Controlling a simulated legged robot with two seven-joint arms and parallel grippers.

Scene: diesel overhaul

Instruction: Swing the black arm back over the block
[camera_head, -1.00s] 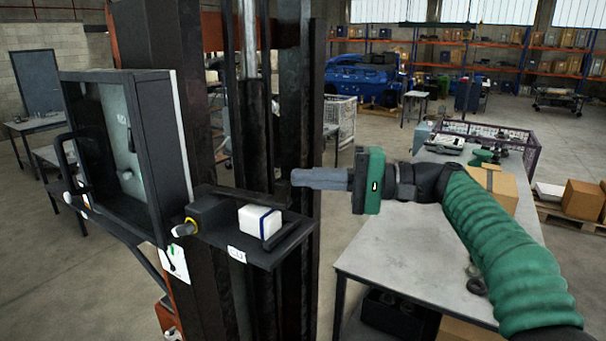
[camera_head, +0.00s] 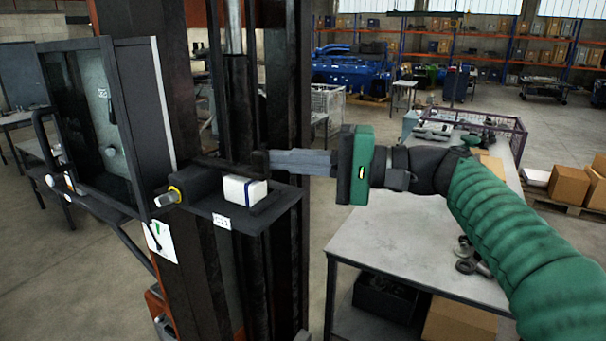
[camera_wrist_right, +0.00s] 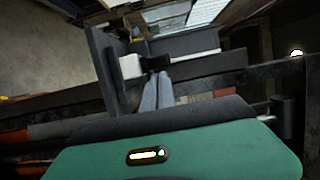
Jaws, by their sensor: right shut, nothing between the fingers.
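A white block (camera_head: 240,190) with a dark blue band sits on a small black shelf (camera_head: 228,217) on the dark column. A black arm (camera_head: 228,167) runs behind the block, and a short upright black piece (camera_head: 259,162) stands at its right end. My right gripper (camera_head: 272,162) comes from the right, shut and empty, with its fingertips at this upright piece; contact is hard to tell. In the right wrist view the shut fingers (camera_wrist_right: 158,80) point at the black piece (camera_wrist_right: 158,63), with the white block (camera_wrist_right: 130,66) just left. My left gripper is out of view.
A dark cylinder with a yellow ring (camera_head: 180,193) sits left of the block. An open-fronted black cabinet (camera_head: 110,125) is left of the shelf. A grey table (camera_head: 400,240) stands below my right arm, with metal parts on it.

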